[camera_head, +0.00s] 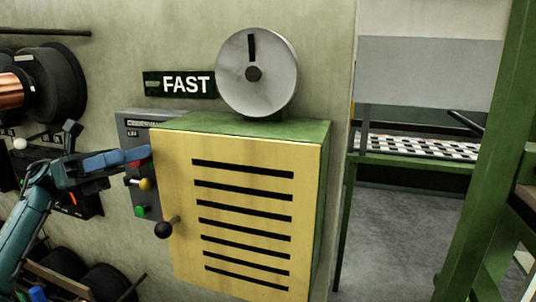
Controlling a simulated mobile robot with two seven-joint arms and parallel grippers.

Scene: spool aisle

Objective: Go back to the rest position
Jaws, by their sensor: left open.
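My left arm comes in from the left edge in the head view. Its gripper (135,163) is open, with blue fingers pointing right toward the grey control box (134,122) on the wall. No object shows between the fingers. The fingertips overlap the box in the picture, near a red part and a yellow knob (145,184); whether they touch anything I cannot tell. My right gripper is not in view.
A yellow slatted cabinet (245,183) with a black knob (163,230) stands right of the gripper. Above are a round dial (273,73) and a FAST sign (187,84). Spools (50,82) hang at left. A green post (487,150) stands right; grey floor (395,240) lies between.

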